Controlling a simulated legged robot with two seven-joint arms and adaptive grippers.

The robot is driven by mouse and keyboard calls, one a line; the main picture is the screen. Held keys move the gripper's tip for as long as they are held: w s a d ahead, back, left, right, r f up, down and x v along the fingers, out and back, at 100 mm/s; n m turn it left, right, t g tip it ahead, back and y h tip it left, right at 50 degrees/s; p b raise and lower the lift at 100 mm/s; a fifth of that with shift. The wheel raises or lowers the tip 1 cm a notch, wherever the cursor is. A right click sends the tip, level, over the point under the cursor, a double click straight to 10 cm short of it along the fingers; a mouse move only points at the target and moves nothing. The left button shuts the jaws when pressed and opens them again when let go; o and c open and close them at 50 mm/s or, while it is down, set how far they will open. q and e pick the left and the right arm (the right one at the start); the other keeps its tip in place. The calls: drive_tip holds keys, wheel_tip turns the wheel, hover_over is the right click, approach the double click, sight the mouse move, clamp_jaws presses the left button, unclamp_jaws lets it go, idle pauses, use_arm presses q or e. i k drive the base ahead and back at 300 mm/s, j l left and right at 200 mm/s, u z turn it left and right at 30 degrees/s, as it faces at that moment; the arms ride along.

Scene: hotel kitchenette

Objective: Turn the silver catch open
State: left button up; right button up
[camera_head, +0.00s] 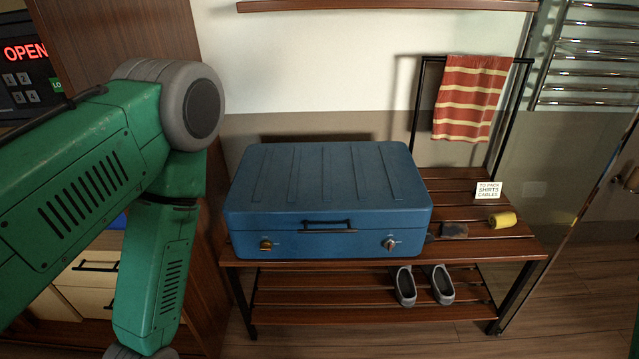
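A closed blue suitcase (325,190) lies flat on a slatted wooden bench. Its front face has a dark handle (328,227) in the middle. A silver catch (389,244) sits on the front face to the right of the handle. A brass-coloured catch (265,245) sits to the left of the handle. My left arm's green links fill the left side of the view, bent downward. My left gripper is out of the frame below. My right gripper is not in view; only a sliver of green shows at the lower right edge.
The wooden bench (490,247) also holds a yellow roll (502,220), a dark flat item (454,230) and a small sign (488,190). A striped towel (470,98) hangs on the rail behind. Grey shoes (405,286) stand on the lower shelf. Space before the suitcase is clear.

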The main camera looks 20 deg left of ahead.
sight(389, 244)
drive_tip(key=j+z, duration=0.1)
drive_tip(key=j, duration=0.3)
drive_tip(key=k+j, duration=0.15)
drive_tip(key=j, duration=0.25)
drive_tip(key=k+j+z, duration=0.15)
drive_tip(key=j, duration=0.65)
drive_tip(key=k+j+z, duration=0.15)
drive_tip(key=j, duration=0.2)
drive_tip(key=k+j, duration=0.15)
drive_tip(key=j, duration=0.25)
drive_tip(key=i+l, duration=0.1)
drive_tip(key=l, duration=0.3)
drive_tip(key=i+l, duration=0.15)
drive_tip(key=l, duration=0.25)
drive_tip(key=i+l, duration=0.1)
drive_tip(key=l, duration=0.3)
drive_tip(key=i+l, duration=0.15)
drive_tip(key=l, duration=0.3)
drive_tip(key=i+l, duration=0.1)
drive_tip(key=l, duration=0.3)
drive_tip(key=i+l+z, duration=0.1)
drive_tip(key=l, duration=0.3)
drive_tip(key=i+l, duration=0.15)
drive_tip(key=l, duration=0.25)
drive_tip(key=i+l, duration=0.15)
drive_tip(key=l, duration=0.25)
